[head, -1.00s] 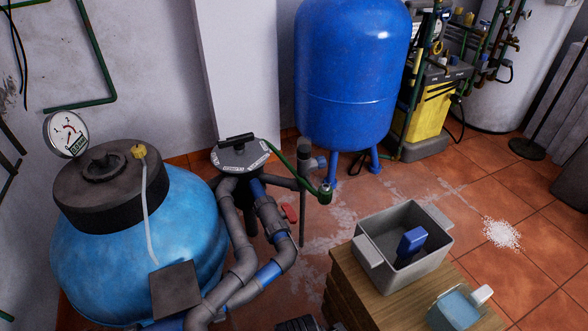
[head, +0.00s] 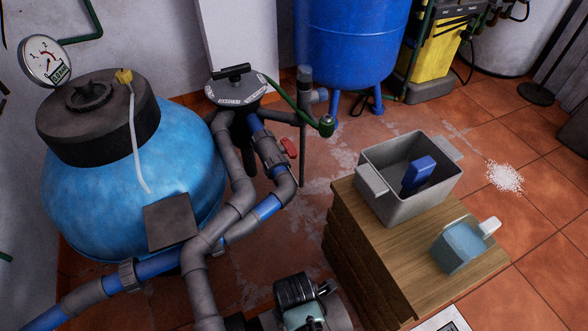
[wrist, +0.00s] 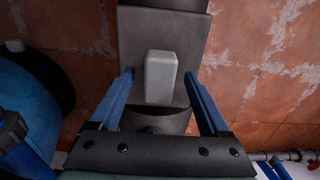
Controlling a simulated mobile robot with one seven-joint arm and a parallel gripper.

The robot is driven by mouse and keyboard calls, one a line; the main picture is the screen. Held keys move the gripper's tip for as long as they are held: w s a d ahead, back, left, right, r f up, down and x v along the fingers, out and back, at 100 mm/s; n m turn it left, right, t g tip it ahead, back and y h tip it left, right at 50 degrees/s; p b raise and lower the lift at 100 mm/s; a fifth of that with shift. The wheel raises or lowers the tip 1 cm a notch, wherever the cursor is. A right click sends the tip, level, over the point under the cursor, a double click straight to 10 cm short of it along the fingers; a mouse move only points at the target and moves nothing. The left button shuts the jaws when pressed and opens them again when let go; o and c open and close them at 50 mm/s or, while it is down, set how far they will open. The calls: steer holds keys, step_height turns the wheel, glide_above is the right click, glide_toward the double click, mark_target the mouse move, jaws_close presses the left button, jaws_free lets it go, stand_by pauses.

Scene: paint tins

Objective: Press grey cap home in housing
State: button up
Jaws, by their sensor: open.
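A pale grey block (wrist: 160,76) with rounded edges, which looks like the grey cap, shows in the wrist view. It sits against a dark grey square-edged body (wrist: 139,55), perhaps the housing; I cannot tell how deep it is seated. My gripper (wrist: 158,74) is open, with one blue finger on each side of the block. Gaps show between the fingers and the block, so it does not look gripped. Below it, a dark rounded part (wrist: 155,122) is partly hidden by my gripper. My gripper does not show in the head view.
A blue tank (head: 135,185) with grey and blue pipes stands left. A wooden cabinet (head: 375,255) at right bears a grey bin (head: 407,190) and a jug of blue liquid (head: 458,250). A pump (head: 295,290) is at bottom centre. Tiled floor (head: 535,205) is open at right.

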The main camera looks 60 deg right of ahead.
steer(key=shift+f, duration=0.4)
steer(key=shift+r, duration=0.1)
jaws_close()
steer(key=shift+r, duration=0.1)
step_height(320, 180, up, 10)
steer(key=p, duration=0.5)
